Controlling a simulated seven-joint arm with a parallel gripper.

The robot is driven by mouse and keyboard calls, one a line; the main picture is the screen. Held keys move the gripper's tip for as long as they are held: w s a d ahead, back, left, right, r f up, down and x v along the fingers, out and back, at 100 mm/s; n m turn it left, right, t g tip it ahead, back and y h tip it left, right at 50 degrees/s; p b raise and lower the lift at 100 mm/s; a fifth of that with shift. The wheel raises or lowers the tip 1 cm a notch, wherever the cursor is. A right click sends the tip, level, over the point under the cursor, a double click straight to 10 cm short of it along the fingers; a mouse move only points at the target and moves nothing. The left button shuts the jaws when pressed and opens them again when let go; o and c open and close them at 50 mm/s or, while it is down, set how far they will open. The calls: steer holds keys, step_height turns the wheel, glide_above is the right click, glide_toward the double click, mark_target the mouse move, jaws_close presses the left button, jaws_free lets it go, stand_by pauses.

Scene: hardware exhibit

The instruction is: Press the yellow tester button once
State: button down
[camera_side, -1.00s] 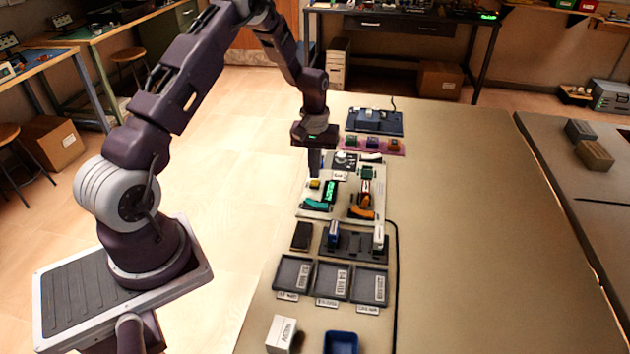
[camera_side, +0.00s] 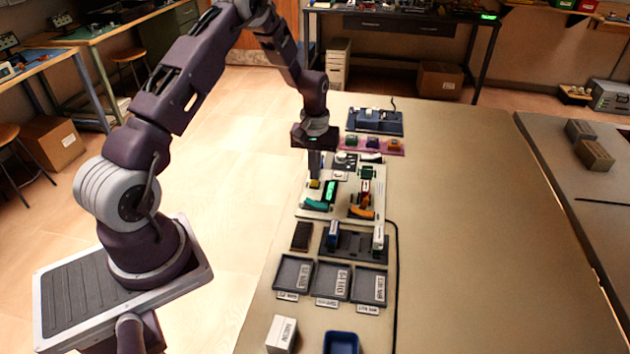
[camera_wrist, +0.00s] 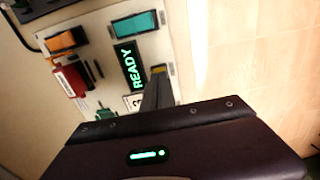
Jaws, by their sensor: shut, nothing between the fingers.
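The yellow tester button (camera_side: 315,184) sits on the pale tester board (camera_side: 340,205), left of a green-lit display (camera_side: 331,191). In the wrist view the display (camera_wrist: 128,66) reads READY. A yellow edge of the button (camera_wrist: 158,69) shows just past my fingertips, and the rest is hidden. My gripper (camera_side: 315,176) is shut and empty, pointing down with its tips right at the button. It also shows in the wrist view (camera_wrist: 158,80). I cannot tell whether the tips touch or press the button.
A teal part (camera_side: 317,205), an orange part (camera_side: 361,212) and a red part (camera_side: 365,188) are on the board. Dark trays (camera_side: 293,272) stand nearer the camera, with a white box (camera_side: 281,334) and a blue bin (camera_side: 341,342). The table's right side is clear.

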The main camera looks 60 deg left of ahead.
steer(key=shift+f, duration=0.7)
stand_by(0.3)
steer(key=shift+r, duration=3.65)
steer(key=s+d+r+m+t, duration=0.15)
steer(key=s+d+r, duration=0.35)
steer(key=r, duration=0.5)
steer(key=s+d+r+m+t, duration=0.1)
steer(key=s+d+r+m, duration=0.2)
steer(key=d+r, duration=0.5)
steer(key=s+d+r+m+t, duration=0.1)
steer(key=s+d+r+m, duration=0.1)
steer(key=s, duration=0.7)
steer(key=s+d+r+m+t, duration=0.2)
steer(key=s+d, duration=0.3)
steer(key=s, duration=0.5)
steer(key=shift+r, duration=0.65)
